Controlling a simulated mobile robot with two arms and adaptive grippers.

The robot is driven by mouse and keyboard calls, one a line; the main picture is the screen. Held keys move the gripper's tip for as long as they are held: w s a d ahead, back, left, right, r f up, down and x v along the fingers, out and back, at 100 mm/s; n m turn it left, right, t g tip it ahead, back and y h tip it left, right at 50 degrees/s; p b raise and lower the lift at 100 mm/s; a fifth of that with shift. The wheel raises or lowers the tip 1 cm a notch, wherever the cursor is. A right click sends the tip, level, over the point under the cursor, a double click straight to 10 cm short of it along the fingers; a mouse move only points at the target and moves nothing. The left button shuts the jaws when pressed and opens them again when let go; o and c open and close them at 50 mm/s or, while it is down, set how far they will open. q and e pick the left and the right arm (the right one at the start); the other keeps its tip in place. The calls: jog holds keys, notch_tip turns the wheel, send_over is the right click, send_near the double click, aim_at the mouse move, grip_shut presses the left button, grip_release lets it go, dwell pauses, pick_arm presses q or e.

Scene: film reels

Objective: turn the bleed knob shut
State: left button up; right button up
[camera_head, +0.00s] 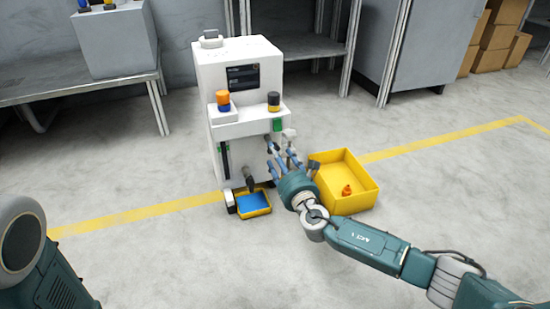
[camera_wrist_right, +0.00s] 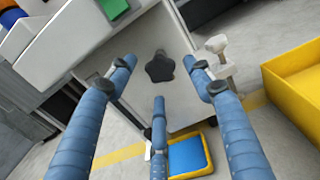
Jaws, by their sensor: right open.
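The bleed knob (camera_wrist_right: 159,66), a dark star-shaped knob, is on the pale front panel of the white machine (camera_head: 240,62) in the right wrist view. In the head view a dark part (camera_head: 248,178) sticks out low on the machine above the blue tray; I cannot tell if it is the same knob. My right gripper (camera_head: 284,150) is at the machine's lower right front. Its blue fingers (camera_wrist_right: 159,76) are spread open and empty, with the knob seen between them; contact is not visible. My left gripper is out of view.
A yellow-rimmed blue tray (camera_head: 253,204) lies on the floor below. A yellow bin (camera_head: 352,200) with an orange item stands right of the hand. A white fitting (camera_wrist_right: 222,55) projects beside the panel. An orange-blue knob (camera_head: 222,98) and a dark-yellow one (camera_head: 273,99) sit higher up.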

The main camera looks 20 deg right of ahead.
jog(key=w+b, duration=0.1)
jog(key=w, duration=0.2)
jog(key=shift+w, duration=0.2)
jog(key=c, duration=1.2)
